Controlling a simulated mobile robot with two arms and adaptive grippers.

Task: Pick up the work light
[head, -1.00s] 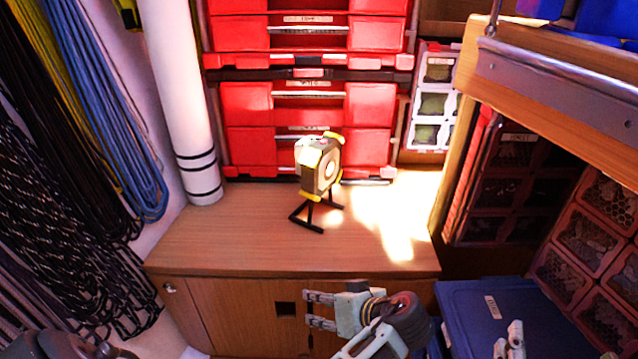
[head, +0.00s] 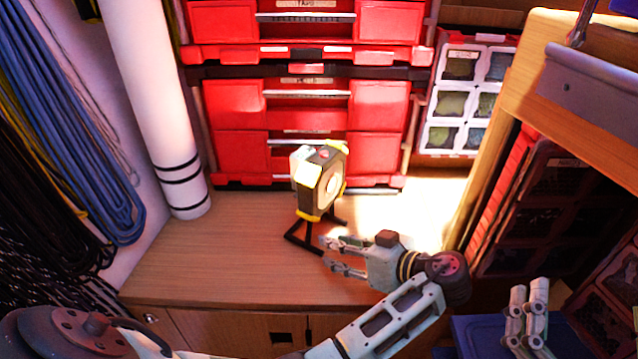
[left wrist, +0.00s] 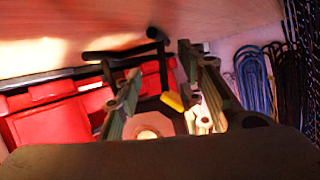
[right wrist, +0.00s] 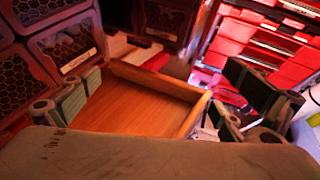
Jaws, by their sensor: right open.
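The work light (head: 313,196) stands upright on its black stand on the wooden bench top (head: 215,255). It has a dark body, yellow corners and a round pale lamp face. My left gripper (head: 338,256) is open, its fingers pointing left just in front of the stand, at the light's lower right. In the left wrist view the fingers (left wrist: 160,80) are spread, with the light (left wrist: 172,101) showing between and beyond them. I cannot tell whether they touch it. My right gripper (head: 527,305) is open and empty at the lower right; it also shows in the right wrist view (right wrist: 160,85).
Red drawer cases (head: 305,105) stand behind the light. A white pipe (head: 150,100) and hanging coiled lines (head: 75,130) are at the left. A wooden shelf unit (head: 510,110) rises at the right. A blue box (head: 475,335) lies below my right gripper. The bench's left part is clear.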

